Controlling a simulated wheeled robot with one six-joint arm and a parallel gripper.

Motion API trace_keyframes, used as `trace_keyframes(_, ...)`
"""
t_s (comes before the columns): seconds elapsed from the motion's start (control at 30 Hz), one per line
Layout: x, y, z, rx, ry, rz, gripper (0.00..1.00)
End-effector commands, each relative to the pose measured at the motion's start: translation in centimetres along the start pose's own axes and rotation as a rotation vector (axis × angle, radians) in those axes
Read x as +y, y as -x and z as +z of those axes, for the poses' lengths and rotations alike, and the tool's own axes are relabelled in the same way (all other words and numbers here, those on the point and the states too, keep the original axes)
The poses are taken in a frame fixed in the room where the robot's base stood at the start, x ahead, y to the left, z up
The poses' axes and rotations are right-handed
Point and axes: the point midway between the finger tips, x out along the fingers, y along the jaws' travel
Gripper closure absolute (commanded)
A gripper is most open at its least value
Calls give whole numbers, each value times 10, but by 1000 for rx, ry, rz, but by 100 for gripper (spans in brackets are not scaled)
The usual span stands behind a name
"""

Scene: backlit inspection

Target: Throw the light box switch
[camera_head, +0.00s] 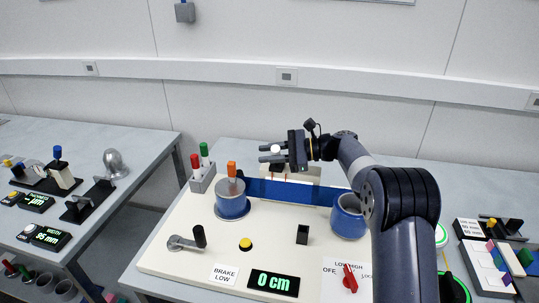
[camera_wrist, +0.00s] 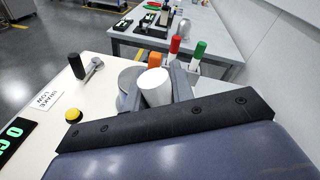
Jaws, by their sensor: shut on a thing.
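My gripper (camera_head: 270,153) is shut on a white rounded piece (camera_head: 276,150) above the back of the cream board. In the wrist view the white piece (camera_wrist: 155,88) looks like a smooth cylinder between my two fingers. Its lower end is hidden, so I cannot tell what it is fixed to. A pale block with red marks (camera_head: 300,172) stands behind the blue strip, below my gripper. A red rotary knob (camera_head: 350,279) sits on a plate lettered OFF, LOW and HIGH at the board's front right. No part is clearly labelled as the light box switch.
The cream board (camera_head: 180,262) carries a blue drum with an orange handle (camera_head: 232,205), a blue pot (camera_head: 347,216), a yellow button (camera_head: 245,244), a black-handled crank (camera_head: 198,236) and a 0 cm display (camera_head: 273,283). Red and green markers (camera_head: 204,152) stand close by on the left.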

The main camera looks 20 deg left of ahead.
Motion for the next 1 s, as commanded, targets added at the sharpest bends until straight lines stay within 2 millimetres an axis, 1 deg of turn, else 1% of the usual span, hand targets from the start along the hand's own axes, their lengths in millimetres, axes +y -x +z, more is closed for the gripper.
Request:
trace_keyframes(0.33,1,0,-1,2,2,3,100)
trace_keyframes(0.37,1,0,-1,2,2,3,74)
trace_keyframes(0.6,1,0,-1,2,2,2,55)
trace_keyframes(0.87,0,2,-1,1,2,1,55)
trace_keyframes(0.97,0,10,-1,2,2,-1,55)
trace_keyframes(1.0,0,16,-1,2,2,-1,55)
